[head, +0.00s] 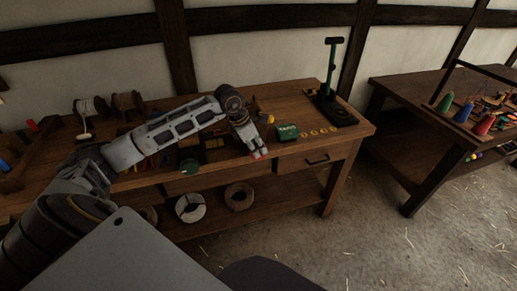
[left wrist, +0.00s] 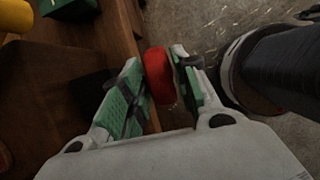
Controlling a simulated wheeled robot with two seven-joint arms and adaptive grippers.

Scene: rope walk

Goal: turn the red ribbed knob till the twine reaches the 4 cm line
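The red ribbed knob (left wrist: 159,76) shows in the left wrist view at the front of the wooden bench, between the green-padded fingers of my left gripper (left wrist: 162,82). The knob's ribs are too small to make out. I cannot make out the twine or the 4 cm line. My right gripper is out of view.
A green box (head: 287,132) and several yellow discs lie on the bench (head: 350,133) right of the gripper. A green stand (head: 330,75) rises behind them. Spools (head: 85,108) stand at the back left. Coils (head: 190,207) lie on the lower shelf. A second table (head: 400,90) stands at right.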

